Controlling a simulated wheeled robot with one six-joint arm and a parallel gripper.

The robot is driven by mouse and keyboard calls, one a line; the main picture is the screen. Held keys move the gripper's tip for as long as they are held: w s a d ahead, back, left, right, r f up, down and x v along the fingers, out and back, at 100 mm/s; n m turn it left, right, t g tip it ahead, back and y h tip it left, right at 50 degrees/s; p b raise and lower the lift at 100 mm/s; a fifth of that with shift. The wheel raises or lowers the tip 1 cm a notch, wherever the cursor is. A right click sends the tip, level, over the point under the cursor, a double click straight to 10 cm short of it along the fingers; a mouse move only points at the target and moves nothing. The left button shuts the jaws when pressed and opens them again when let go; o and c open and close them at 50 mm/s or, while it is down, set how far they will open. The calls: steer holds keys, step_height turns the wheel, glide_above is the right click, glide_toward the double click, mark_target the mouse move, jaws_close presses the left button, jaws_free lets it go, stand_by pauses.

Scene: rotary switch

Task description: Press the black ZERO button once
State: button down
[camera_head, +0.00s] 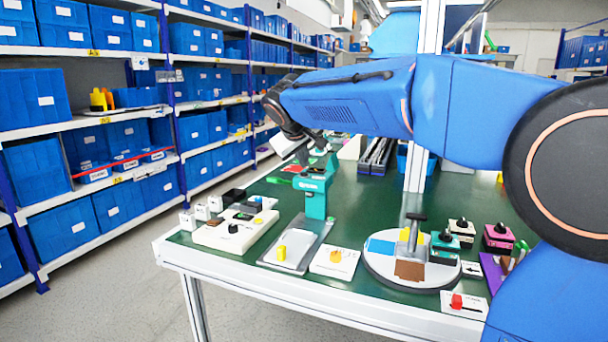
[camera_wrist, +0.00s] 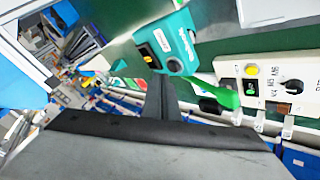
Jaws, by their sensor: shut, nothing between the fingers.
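A teal device (camera_head: 315,188) stands on a grey plate on the green table. In the wrist view its teal head (camera_wrist: 172,45) shows a small yellow mark, a black patch and a dark round button (camera_wrist: 175,66). Its lettering is too small to read, so I cannot tell whether this is the ZERO button. My gripper (camera_head: 305,150) is at the end of the blue arm, just above and behind the teal device in the head view. In the wrist view my gripper (camera_wrist: 160,82) is shut and empty, with its dark fingertips close below the teal head; contact cannot be judged.
A white panel (camera_head: 215,236) with a black knob lies left of the teal device. A white box with a yellow knob (camera_head: 336,256) and a round turntable (camera_head: 385,272) stand to the right. Several small switch boxes fill the right side. Blue bins line shelves behind.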

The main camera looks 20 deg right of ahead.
steer(key=shift+f, duration=0.85)
stand_by(0.9)
steer(key=shift+r, duration=0.1)
stand_by(0.3)
steer(key=shift+r, duration=0.75)
steer(key=shift+r, duration=2.5)
